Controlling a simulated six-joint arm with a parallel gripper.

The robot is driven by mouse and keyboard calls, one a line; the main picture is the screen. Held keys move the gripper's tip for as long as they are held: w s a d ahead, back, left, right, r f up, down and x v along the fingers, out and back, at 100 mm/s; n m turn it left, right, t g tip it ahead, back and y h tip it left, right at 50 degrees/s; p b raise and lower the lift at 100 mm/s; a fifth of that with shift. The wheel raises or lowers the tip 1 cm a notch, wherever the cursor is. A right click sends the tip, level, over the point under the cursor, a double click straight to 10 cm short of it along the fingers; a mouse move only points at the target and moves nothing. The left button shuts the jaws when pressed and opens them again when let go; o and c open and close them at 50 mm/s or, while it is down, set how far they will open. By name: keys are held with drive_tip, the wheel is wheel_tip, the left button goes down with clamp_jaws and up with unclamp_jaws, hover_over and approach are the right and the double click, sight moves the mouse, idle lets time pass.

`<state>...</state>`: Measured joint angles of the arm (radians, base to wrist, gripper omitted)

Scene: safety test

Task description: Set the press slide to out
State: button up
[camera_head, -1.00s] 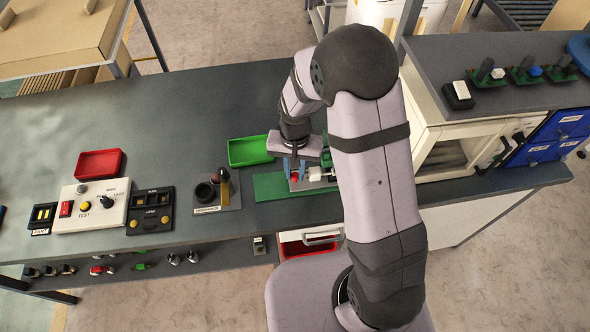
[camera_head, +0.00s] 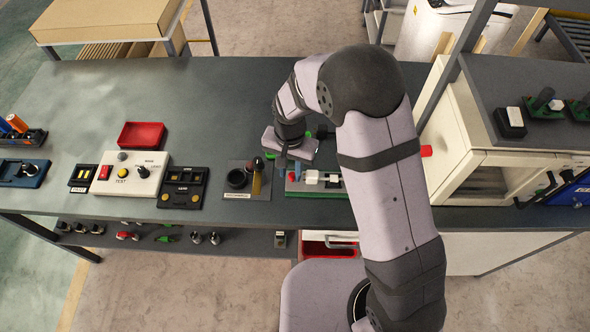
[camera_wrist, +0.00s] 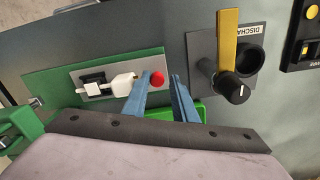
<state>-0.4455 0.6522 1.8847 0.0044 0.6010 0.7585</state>
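The press slide is on a grey plate on a green board (camera_head: 315,191); the board also shows in the wrist view (camera_wrist: 52,82). In the wrist view a white slide block (camera_wrist: 123,84) sits near a smaller white block (camera_wrist: 92,89) at a black slot. A red round button (camera_wrist: 157,78) is at the plate's end. My gripper (camera_wrist: 158,84) is open, with blue fingers apart and nothing seen between them but the button and bench beyond. In the head view my gripper (camera_head: 290,163) is over the board's left end. I cannot tell which position the slide is in.
Beside the board is a DISCHARGE panel with a yellow-handled black knob (camera_wrist: 237,90). Further left in the head view are a black panel (camera_head: 183,188), a white test panel (camera_head: 130,175) and a red tray (camera_head: 140,135). A cream cabinet (camera_head: 470,150) stands to the right.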

idle(0.5)
drive_tip(key=shift+r+b, duration=0.95)
drive_tip(key=shift+r, duration=2.75)
drive_tip(key=n, duration=0.3)
drive_tip(key=shift+w+a+f, duration=0.1)
drive_tip(key=shift+w, duration=0.05)
drive_tip(key=s+d+f+n+g, duration=0.25)
drive_tip(key=s+d+n, duration=0.4)
drive_tip(key=s, duration=0.65)
drive_tip(key=s+d+r+m+t, duration=0.1)
drive_tip(key=d+r+m, duration=0.1)
drive_tip(key=d, duration=0.3)
drive_tip(key=s+d+r+m+t, duration=0.1)
drive_tip(key=d+r+m, duration=0.1)
drive_tip(key=d+m, duration=0.2)
drive_tip(key=shift+s+d+r, duration=0.15)
drive_tip(key=shift+d, duration=1.05)
